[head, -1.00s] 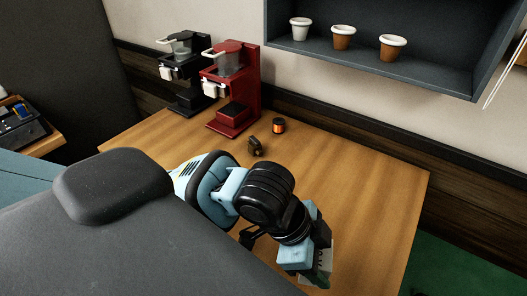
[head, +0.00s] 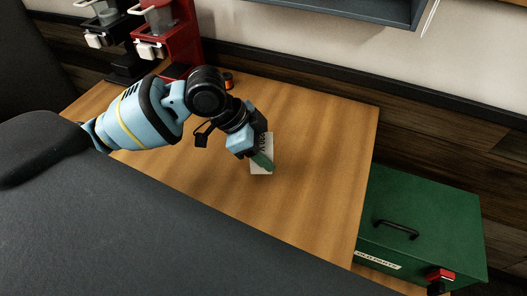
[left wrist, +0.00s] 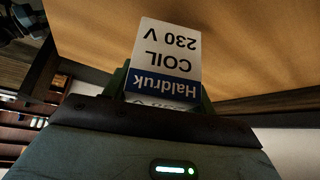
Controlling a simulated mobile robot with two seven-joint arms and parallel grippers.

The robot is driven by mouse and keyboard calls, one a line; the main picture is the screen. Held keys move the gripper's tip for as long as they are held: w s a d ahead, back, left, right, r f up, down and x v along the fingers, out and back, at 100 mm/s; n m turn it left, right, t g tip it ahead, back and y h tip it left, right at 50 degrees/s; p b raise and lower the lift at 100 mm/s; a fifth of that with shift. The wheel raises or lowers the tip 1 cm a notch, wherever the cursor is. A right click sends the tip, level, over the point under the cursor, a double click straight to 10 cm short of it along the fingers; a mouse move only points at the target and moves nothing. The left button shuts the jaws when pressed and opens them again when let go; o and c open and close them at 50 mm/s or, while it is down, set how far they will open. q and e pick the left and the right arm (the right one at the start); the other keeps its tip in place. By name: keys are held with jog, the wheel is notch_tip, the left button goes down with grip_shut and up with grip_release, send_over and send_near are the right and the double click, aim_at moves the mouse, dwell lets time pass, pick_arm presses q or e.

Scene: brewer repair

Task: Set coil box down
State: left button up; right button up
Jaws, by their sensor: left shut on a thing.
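In the left wrist view the box (left wrist: 168,50) shows a white face with "COIL 230 V" and a blue "Haldruk" band, upside down. My left gripper is shut on it; the fingers are mostly hidden behind it. I cannot tell whether the box touches the tabletop. My right gripper is not in view.
A red brewer (head: 180,35) and a black brewer (head: 108,30) stand at the table's back left. A small orange-and-black part (head: 228,80) is partly behind my arm. A green box (head: 430,215) with a handle stands beyond the table's right edge. The table around the coil box is clear.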

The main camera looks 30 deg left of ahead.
pick_arm(q)
jog(key=shift+w+a+f, duration=0.1)
jog(key=shift+w+a, duration=0.5)
jog(key=shift+w, duration=0.15)
jog(key=shift+s+d+f, duration=0.1)
jog(key=shift+f, duration=1.55)
jog(key=shift+f, duration=0.25)
jog(key=o, duration=1.1)
jog(key=shift+r, duration=0.15)
jog(key=shift+r, duration=0.3)
jog(key=v, duration=1.1)
jog(key=shift+a+r, duration=0.2)
jog(key=shift+a, duration=0.05)
jog(key=shift+s, duration=0.15)
